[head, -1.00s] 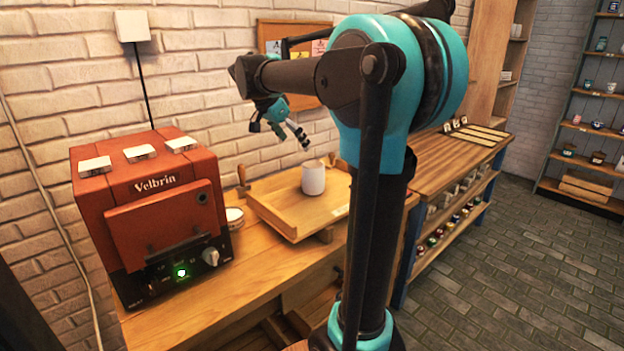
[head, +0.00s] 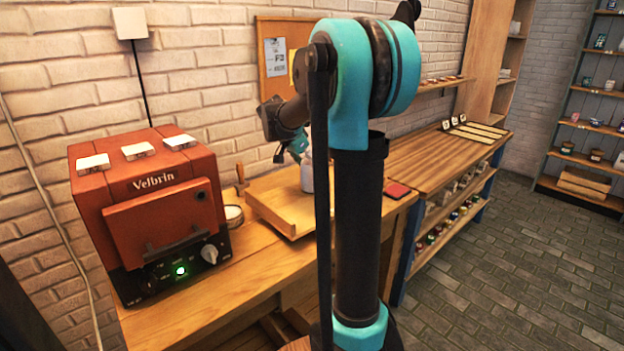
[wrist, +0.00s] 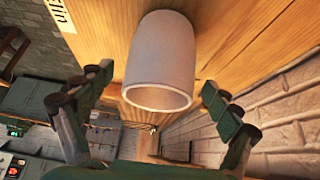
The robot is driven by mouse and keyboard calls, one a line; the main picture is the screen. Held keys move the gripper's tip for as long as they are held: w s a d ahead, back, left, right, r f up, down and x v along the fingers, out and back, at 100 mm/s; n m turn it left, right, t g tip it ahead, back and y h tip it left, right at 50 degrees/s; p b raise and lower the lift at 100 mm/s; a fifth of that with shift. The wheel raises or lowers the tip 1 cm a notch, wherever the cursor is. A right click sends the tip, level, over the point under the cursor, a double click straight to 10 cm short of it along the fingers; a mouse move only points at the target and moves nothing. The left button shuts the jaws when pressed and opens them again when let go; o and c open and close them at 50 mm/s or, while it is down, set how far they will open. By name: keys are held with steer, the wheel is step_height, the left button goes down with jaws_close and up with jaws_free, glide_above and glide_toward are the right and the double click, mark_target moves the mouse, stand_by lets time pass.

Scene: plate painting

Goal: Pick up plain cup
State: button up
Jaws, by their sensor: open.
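The plain cup (wrist: 160,62) is pale and undecorated. In the wrist view it is at top centre with its round opening toward my gripper. In the head view the cup (head: 307,177) stands on the wooden tray (head: 268,213), partly hidden by my arm. My gripper (wrist: 152,97) is open, with one finger to the left of the cup's opening and one to the right. The cup does not look gripped. In the head view my gripper (head: 292,152) is close above the cup, its fingertips partly hidden.
A red kiln (head: 150,205) marked Velbrin stands left of the tray on the wooden bench. A white round dish (head: 233,216) sits between them. A red pad (head: 397,190) lies to the right. A brick wall (wrist: 270,110) runs close behind.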

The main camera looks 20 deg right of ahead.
steer(key=shift+w+d+f, duration=0.1)
steer(key=shift+d+f, duration=0.15)
steer(key=shift+f, duration=0.25)
steer(key=c, duration=1.5)
steer(key=shift+o, duration=0.2)
steer(key=shift+r, duration=0.1)
